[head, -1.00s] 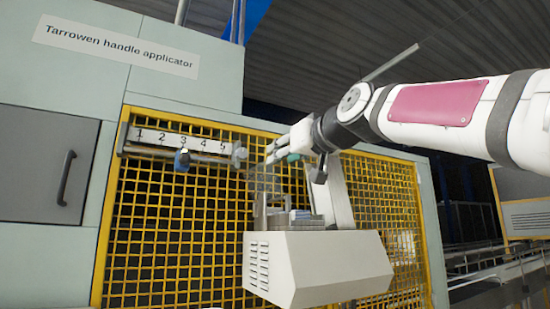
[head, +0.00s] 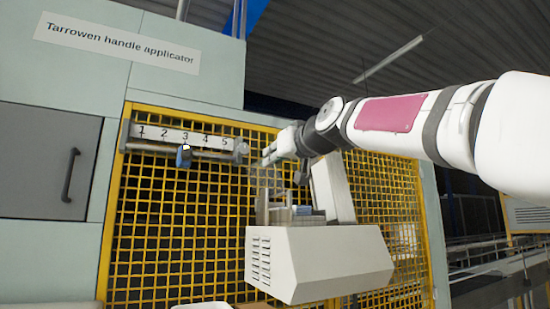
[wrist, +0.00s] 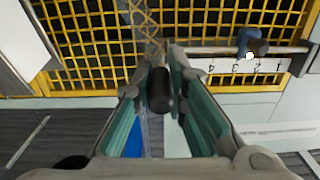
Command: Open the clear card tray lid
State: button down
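The card tray (head: 262,214) sits on a pale sloped housing and holds a stack of cards (head: 300,211). A faint see-through lid (head: 264,186) seems to stand above the tray; its edges are hard to make out. My gripper (head: 268,158) is just above this area, in front of the yellow mesh. In the wrist view its teal-padded fingers (wrist: 158,60) are apart. A dark cylinder (wrist: 158,90) shows between them, possibly a handle on the lid. I cannot tell whether either finger touches it.
A rail with a numbered scale (head: 185,138) and a blue slider (head: 184,156) runs left of my gripper; its grey end piece (head: 240,151) is close by. Yellow mesh guard (head: 160,235) stands behind. A grey cabinet door (head: 45,155) is at far left.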

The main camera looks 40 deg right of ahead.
jog(key=m, duration=0.1)
jog(key=d, duration=0.1)
jog(key=m+b, duration=0.1)
jog(key=shift+s+d+r+m, duration=0.25)
jog(key=shift+d+r+m, duration=0.05)
jog(key=shift+d+r, duration=0.1)
jog(key=c, duration=1.6)
grip_release()
jog(key=shift+o, duration=0.2)
jog(key=shift+s, duration=0.15)
jog(key=v, duration=1.1)
jog(key=shift+s, duration=0.35)
jog(key=shift+a, duration=0.15)
